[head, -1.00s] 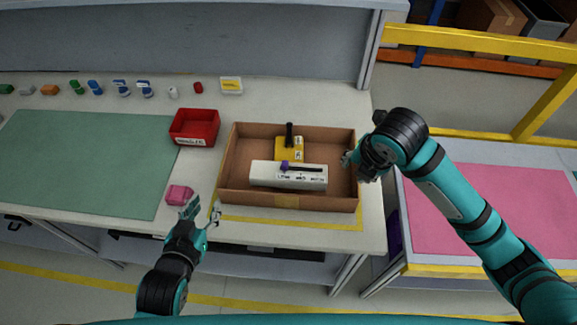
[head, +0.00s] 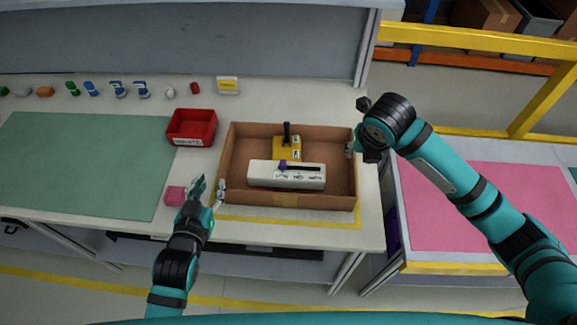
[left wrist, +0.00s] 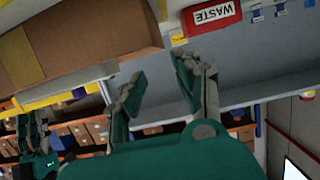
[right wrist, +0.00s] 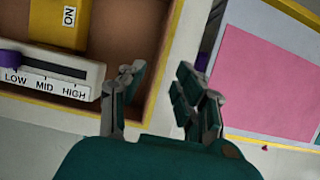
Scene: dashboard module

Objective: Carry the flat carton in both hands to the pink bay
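The flat brown open carton (head: 325,199) sits on the workbench, holding a yellow box (head: 281,153) and a white slider module (head: 262,176). The pink bay (head: 455,200) is the pink mat on a separate table at right. My left gripper (head: 209,186) is open just left of the carton's left wall; in the left wrist view the carton (left wrist: 95,32) lies above the spread fingers. My right gripper (head: 354,128) is open at the carton's right wall. In the right wrist view its fingers are spread near that wall, without visible grip.
A red waste bin (head: 191,129) stands behind left of the carton. A pink block (head: 174,196) lies beside my left gripper, by the green mat (head: 80,160). Several small items line the back. A gap separates bench and pink table; a yellow rail (head: 480,41) runs behind.

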